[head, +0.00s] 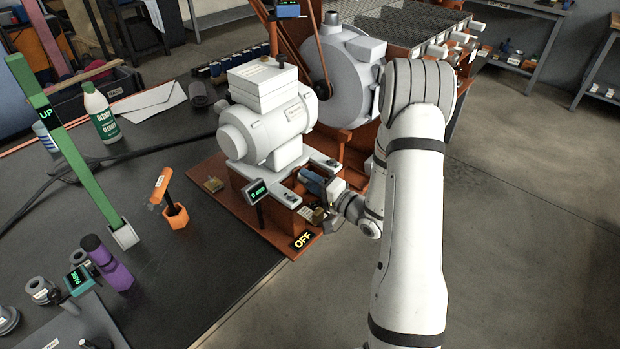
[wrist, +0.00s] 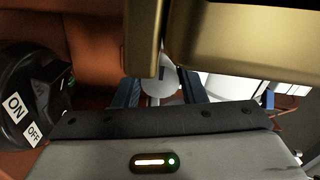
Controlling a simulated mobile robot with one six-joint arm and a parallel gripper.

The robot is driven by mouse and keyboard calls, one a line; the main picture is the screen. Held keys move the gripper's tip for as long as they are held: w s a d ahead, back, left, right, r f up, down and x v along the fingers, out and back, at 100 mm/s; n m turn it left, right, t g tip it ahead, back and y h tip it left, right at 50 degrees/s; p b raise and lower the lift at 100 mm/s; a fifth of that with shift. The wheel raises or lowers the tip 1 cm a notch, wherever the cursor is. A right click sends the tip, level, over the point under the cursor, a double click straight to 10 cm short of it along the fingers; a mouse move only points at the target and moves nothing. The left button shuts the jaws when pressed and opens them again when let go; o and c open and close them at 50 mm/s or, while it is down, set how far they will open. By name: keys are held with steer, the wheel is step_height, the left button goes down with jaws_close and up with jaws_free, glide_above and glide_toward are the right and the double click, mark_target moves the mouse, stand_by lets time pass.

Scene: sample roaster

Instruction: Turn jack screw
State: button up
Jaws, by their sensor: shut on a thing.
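My gripper (head: 313,184) is at the right front of the motor base. In the wrist view its blue fingers (wrist: 160,94) are shut on a pale grey rounded piece (wrist: 160,84), seemingly the jack screw's head. Brass-coloured blocks (wrist: 228,45) fill the top of the wrist view and hide part of the screw. In the head view my wrist and fingers cover the screw. The grey motor (head: 262,135) sits on the rust-red base beside my gripper. A small display (head: 258,190) in front of it reads 0 mm.
A black ON/OFF switch (wrist: 28,100) is close to my gripper's left in the wrist view. An orange holder with a tool (head: 175,214) and a green lever (head: 75,155) stand on the dark table at left.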

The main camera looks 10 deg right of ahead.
steer(key=shift+f, duration=0.15)
stand_by(0.3)
steer(key=o, duration=1)
steer(key=v, duration=0.8)
steer(key=shift+w, duration=0.1)
